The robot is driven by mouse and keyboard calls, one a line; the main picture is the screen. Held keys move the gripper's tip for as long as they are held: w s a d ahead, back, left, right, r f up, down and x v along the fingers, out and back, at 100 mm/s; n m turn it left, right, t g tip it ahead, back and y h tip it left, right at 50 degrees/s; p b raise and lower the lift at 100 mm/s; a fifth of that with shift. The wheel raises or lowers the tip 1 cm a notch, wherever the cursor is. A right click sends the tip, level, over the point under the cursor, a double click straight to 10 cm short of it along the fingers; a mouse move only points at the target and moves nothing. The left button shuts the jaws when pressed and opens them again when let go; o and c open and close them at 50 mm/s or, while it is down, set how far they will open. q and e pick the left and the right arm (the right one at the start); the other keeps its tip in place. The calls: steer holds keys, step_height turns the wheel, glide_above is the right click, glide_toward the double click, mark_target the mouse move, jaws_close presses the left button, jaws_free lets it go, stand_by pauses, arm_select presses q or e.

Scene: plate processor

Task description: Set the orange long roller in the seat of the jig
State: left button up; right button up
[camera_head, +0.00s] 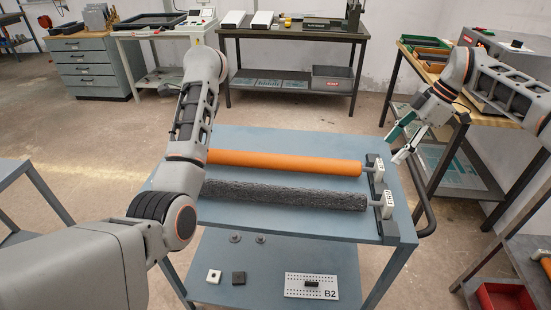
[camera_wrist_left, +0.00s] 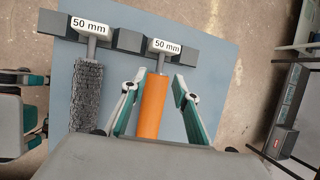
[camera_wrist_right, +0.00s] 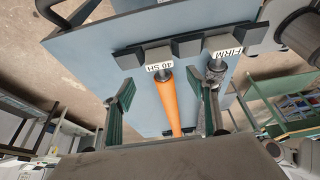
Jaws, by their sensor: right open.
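The orange long roller (camera_head: 285,163) lies on the blue table (camera_head: 285,136), behind a dark grey textured roller (camera_head: 285,195). Its right end shaft sits at a dark rack (camera_head: 391,230). The left arm hides its left end in the head view. The left wrist view shows this end at a second dark rack (camera_wrist_left: 130,40) with "50 mm" labels. My left gripper (camera_wrist_left: 159,82) is open, its fingers either side of the orange roller (camera_wrist_left: 153,105). My right gripper (camera_head: 396,149) is open and empty, right of the table edge. I cannot tell which part is the jig.
The lower shelf holds a white perforated plate marked B2 (camera_head: 311,287) and small blocks (camera_head: 238,278). A dark handle rail (camera_head: 428,215) runs along the table's right side. A red bin (camera_head: 503,297) stands at lower right. The tabletop behind the orange roller is clear.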

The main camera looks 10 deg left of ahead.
mark_target(380, 163)
arm_select(q)
steer(key=shift+s, duration=0.1)
steer(key=shift+x, duration=4)
arm_select(e)
steer(key=shift+x, duration=4)
arm_select(q)
steer(key=c, duration=0.7)
arm_select(e)
steer(key=c, duration=0.7)
arm_select(q)
jaws_close()
arm_select(e)
jaws_close()
arm_select(q)
steer(key=shift+r, duration=0.1)
arm_select(e)
steer(key=shift+r, duration=0.1)
